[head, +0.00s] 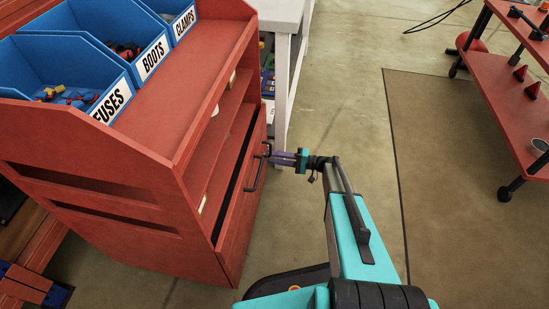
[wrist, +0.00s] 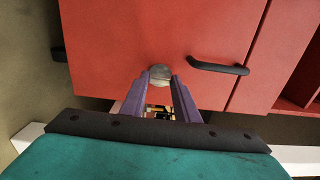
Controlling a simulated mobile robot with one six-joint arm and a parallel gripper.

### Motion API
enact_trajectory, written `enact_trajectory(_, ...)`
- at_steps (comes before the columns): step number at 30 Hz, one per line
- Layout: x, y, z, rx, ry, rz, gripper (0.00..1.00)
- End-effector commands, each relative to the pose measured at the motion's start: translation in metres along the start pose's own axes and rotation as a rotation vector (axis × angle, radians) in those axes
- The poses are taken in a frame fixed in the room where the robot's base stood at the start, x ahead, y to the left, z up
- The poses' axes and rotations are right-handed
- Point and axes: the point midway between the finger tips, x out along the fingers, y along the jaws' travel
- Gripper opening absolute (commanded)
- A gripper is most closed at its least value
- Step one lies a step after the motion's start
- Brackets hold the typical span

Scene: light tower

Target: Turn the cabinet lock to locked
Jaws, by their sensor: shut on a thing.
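The red cabinet (head: 125,235) stands at the left in the head view, and its red front (wrist: 130,30) fills much of the wrist view. The lock (wrist: 159,73) is a round silvery piece on that front, beside a black bar handle (wrist: 218,68). My gripper (wrist: 158,88) has its purple fingers on either side of the lock and is shut on it. In the head view my gripper (head: 272,156) reaches the cabinet front near the handle (head: 255,174). The lock is hidden there, and its turned position cannot be told.
Blue bins labelled FUSES (head: 65,75), BOOTS (head: 120,48) and CLAMPS (head: 172,16) sit on the cabinet top. A white table (head: 280,15) stands behind. A red wheeled cart (head: 510,105) is at the right. The floor between (head: 345,100) is clear.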

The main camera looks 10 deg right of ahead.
Motion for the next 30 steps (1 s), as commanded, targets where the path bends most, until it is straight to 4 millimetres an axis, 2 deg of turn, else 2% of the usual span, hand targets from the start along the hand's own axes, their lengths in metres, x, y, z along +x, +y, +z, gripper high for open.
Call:
enact_trajectory(2,0.0,0.0,-0.001,0.002,0.002,0.0,0.06)
enact_trajectory(3,0.0,0.0,-0.001,0.002,0.002,0.0,0.31)
enact_trajectory(6,0.0,0.0,-0.001,0.001,0.002,0.0,0.47)
enact_trajectory(20,-0.005,0.0,0.0,0.0,0.001,0.0,0.47)
enact_trajectory(26,-0.025,-0.001,-0.001,0.0,0.003,0.001,0.47)
enact_trajectory(30,-0.045,-0.001,-0.001,0.0,0.004,0.0,0.47)
